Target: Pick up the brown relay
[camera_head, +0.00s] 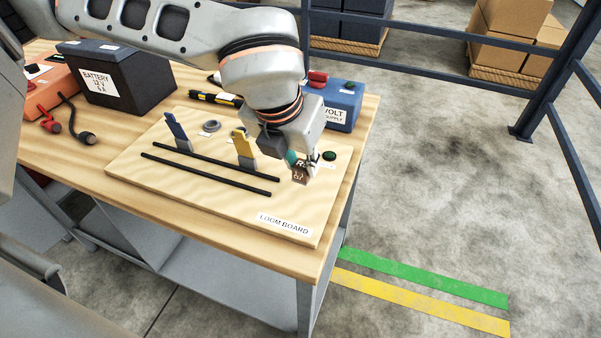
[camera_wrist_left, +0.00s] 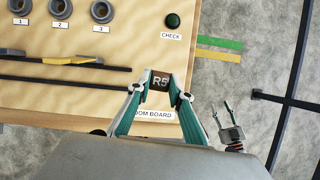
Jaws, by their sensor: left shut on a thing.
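The brown relay (camera_head: 300,174), marked R5 in the left wrist view (camera_wrist_left: 159,81), is between the fingertips of my left gripper (camera_head: 303,168). The left gripper is shut on it, and its teal fingers (camera_wrist_left: 159,88) touch it from both sides in the wrist view. The relay is at the right end of the loom board (camera_head: 200,190), near the ends of the black strips. I cannot tell whether it touches the board. My right gripper (camera_wrist_left: 220,107) shows in the left wrist view, open and empty, off to the right of the board. It is not in the head view.
A yellow fork (camera_head: 244,150) and a blue fork (camera_head: 178,133) stand upright on the board. A green check button (camera_head: 329,155) is close right of the gripper. A black battery (camera_head: 120,78) and a blue supply box (camera_head: 341,103) stand behind. Floor beyond the right edge is clear.

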